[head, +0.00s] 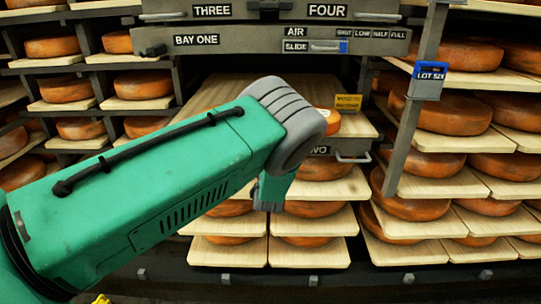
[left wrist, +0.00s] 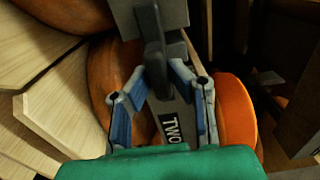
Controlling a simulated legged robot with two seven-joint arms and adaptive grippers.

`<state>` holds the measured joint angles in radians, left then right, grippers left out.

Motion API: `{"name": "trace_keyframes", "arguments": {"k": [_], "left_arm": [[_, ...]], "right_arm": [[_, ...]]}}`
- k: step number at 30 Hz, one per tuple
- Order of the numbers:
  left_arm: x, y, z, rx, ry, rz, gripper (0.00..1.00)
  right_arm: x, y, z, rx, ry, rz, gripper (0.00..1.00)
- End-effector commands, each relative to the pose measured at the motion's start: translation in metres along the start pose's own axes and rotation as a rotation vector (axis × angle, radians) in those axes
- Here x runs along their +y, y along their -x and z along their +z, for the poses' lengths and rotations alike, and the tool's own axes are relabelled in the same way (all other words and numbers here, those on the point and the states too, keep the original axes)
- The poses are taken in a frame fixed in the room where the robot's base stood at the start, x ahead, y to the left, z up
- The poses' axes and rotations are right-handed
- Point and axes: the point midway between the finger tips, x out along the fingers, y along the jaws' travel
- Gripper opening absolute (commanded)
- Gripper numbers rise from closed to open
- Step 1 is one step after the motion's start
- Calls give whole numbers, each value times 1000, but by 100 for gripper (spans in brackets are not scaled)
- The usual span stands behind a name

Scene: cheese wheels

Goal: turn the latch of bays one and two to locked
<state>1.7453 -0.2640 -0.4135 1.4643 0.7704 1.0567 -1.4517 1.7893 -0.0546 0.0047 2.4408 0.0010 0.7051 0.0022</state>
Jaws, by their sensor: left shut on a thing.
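In the left wrist view my left gripper (left wrist: 160,76) is shut on a dark grey latch handle (left wrist: 152,40), with its blue-padded fingers on either side. The handle is on a grey bar with the TWO label (left wrist: 171,130). In the head view my green left arm reaches in from the left and hides the gripper and this handle. Part of the bay two plate (head: 319,150) shows behind the arm. The BAY ONE label (head: 196,40) is on the grey crossbar at the upper left. I cannot tell how either latch is turned. My right gripper is not in view.
Orange cheese wheels (head: 441,112) on pale boards fill racks on both sides and below. A slanted grey post (head: 412,100) with a blue LOT SIX tag (head: 431,73) stands right of the arm. An air slide (head: 328,47) is on the crossbar above.

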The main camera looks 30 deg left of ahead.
Motion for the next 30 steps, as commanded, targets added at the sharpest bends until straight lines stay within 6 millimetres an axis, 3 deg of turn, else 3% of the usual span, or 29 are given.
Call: {"name": "trace_keyframes", "arguments": {"k": [6, 7, 9, 20, 23, 30], "left_arm": [[7, 4, -4, 9, -4, 14, 0], [7, 4, -4, 9, -4, 15, 20], [6, 3, -4, 9, -4, 13, 36], [2, 6, -1, 4, -1, 6, 36], [2, 18, -2, 4, -1, 6, 36], [3, 68, -3, 7, -4, 8, 36]], "right_arm": [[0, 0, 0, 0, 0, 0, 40], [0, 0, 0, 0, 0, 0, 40], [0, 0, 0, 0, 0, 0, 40], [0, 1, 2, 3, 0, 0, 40], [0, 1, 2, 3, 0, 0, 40], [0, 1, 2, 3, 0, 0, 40]]}}
